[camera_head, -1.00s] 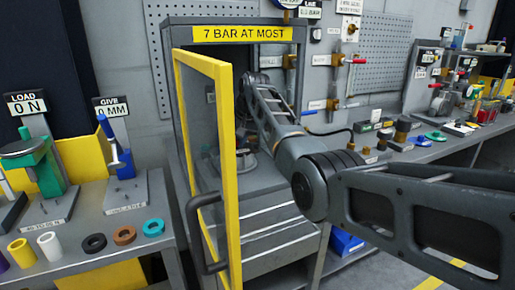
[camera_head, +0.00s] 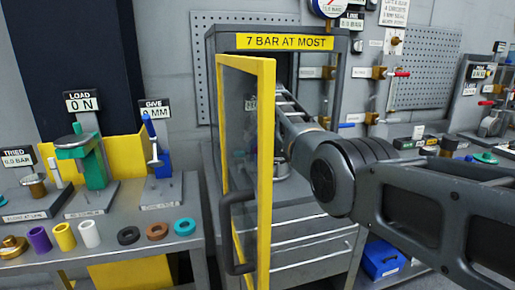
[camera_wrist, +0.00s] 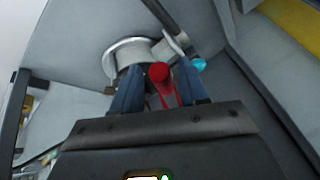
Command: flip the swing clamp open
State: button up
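In the wrist view a red ball-ended handle (camera_wrist: 159,73), which looks like the swing clamp's lever, stands between the fingertips of my gripper (camera_wrist: 159,82). The two blue fingers are apart, with gaps showing on both sides of the red handle. Just beyond is a round grey metal body with a pale rim (camera_wrist: 128,50), and a small cyan part (camera_wrist: 199,64) sits to its right. In the head view my arm reaches into the cabinet (camera_head: 350,110); the open door and the arm hide most of the inside, including my gripper.
The yellow-framed glass door (camera_head: 266,150) stands open beside my arm. Left is a bench (camera_head: 185,247) with test stands and several coloured rings. Right is a wall with valves and a blue box (camera_head: 381,260) low down. A dark bar crosses the wrist view's top.

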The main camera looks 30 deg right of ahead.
jog(key=shift+o, duration=0.4)
jog(key=v, duration=0.7)
jog(key=shift+s+r+b, duration=0.15)
jog(key=shift+r+b, duration=0.2)
jog(key=shift+c, duration=0.5)
